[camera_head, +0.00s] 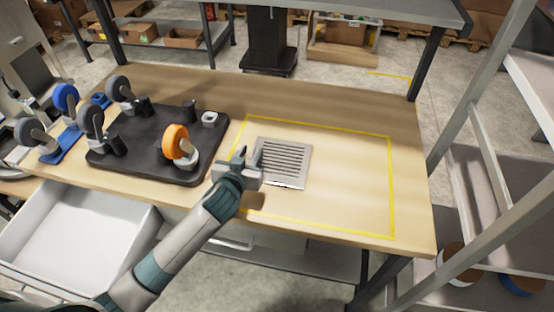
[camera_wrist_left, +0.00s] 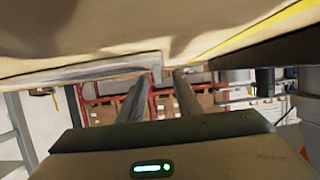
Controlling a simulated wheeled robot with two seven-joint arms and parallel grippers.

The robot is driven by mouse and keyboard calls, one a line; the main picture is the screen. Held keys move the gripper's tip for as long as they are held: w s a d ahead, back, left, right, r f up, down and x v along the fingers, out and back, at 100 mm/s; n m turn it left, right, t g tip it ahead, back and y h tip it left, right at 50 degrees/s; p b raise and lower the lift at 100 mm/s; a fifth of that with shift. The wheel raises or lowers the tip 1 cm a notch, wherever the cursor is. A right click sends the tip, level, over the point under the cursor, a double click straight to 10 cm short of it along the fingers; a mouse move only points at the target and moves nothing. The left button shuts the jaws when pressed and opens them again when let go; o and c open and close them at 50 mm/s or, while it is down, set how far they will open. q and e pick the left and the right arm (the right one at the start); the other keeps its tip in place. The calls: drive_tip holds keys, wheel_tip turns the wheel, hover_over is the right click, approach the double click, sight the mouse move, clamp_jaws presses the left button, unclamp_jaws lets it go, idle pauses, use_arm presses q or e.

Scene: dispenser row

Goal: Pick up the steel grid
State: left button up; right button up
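The steel grid (camera_head: 283,161), a square metal plate with dark slots, lies on the wooden table inside a yellow taped outline. My left gripper (camera_head: 249,164) is at the grid's left edge, low over the table, coming in from the side. Its two fingers (camera_wrist_left: 161,83) stand apart with a gap between them in the left wrist view. A grey metallic strip shows by the fingertips there; I cannot tell whether it is the grid's edge or whether the fingers touch it. My right gripper is in neither view.
A black board (camera_head: 150,170) with several casters stands left of my gripper, an orange caster (camera_head: 176,142) nearest. A white open bin (camera_head: 75,230) is below the table's front left. The taped area (camera_head: 350,190) right of the grid is clear. Shelf posts stand at the right.

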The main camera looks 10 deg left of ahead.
use_arm(q)
drive_tip(key=shift+c, duration=0.3)
clamp_jaws()
drive_tip(key=shift+r, duration=0.1)
drive_tip(key=shift+r, duration=0.3)
wheel_tip(320, 180, up, 3)
drive_tip(key=shift+r+b, duration=0.2)
drive_tip(key=shift+b, duration=0.5)
drive_tip(key=w+d+r+b, duration=0.3)
drive_tip(key=d+r, duration=0.4)
drive_tip(key=d, duration=0.4)
drive_tip(key=shift+w, duration=0.25)
drive_tip(key=shift+f, duration=0.1)
